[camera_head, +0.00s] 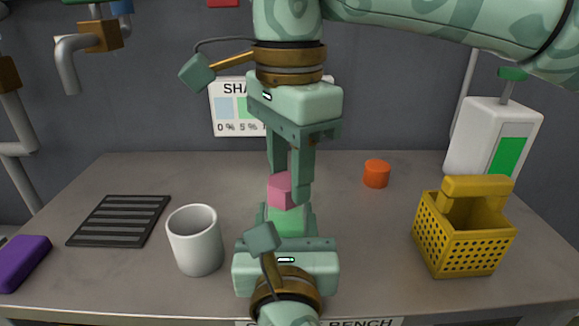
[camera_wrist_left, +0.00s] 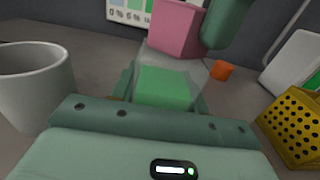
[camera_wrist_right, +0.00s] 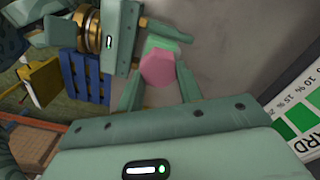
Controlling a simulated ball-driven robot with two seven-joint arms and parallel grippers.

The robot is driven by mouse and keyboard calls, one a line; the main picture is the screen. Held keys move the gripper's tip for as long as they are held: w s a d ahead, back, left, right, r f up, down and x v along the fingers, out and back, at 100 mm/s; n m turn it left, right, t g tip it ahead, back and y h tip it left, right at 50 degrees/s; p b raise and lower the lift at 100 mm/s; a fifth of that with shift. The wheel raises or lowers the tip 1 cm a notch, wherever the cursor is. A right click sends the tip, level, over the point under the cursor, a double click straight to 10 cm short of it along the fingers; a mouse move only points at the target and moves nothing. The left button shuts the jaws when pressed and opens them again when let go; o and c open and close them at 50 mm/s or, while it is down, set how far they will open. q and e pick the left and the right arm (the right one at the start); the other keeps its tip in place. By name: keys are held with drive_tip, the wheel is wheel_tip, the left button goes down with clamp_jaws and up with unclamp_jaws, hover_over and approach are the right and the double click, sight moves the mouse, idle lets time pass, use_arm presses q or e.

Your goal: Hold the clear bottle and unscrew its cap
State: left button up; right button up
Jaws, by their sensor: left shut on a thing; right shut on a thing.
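The clear bottle (camera_head: 287,221), with green contents, stands upright between the fingers of my left gripper (camera_head: 286,216), which is shut on it. In the left wrist view the bottle's green body (camera_wrist_left: 165,88) shows between the fingers, with a clear part above it. The pink cap (camera_head: 281,191) is at the bottle's top. My right gripper (camera_head: 289,190) comes down from above and is shut on the cap. The cap's faceted top shows in the right wrist view (camera_wrist_right: 159,67). I cannot tell whether there is a gap between cap and bottle.
A white mug (camera_head: 195,241) stands left of the bottle, near a dark ridged mat (camera_head: 119,220) and a purple block (camera_head: 23,262). An orange cylinder (camera_head: 376,174), a yellow perforated basket (camera_head: 463,243) and a white dispenser (camera_head: 490,135) are on the right.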

drive_tip(key=n, duration=0.6)
drive_tip(key=shift+w+a, duration=0.1)
drive_tip(key=shift+w, duration=0.05)
drive_tip(key=n, duration=0.6)
drive_tip(key=shift+a+f, duration=0.1)
drive_tip(key=shift+a, duration=0.05)
drive_tip(key=o, duration=1.1)
drive_tip(key=shift+o, duration=0.4)
drive_tip(key=shift+r, duration=2.1)
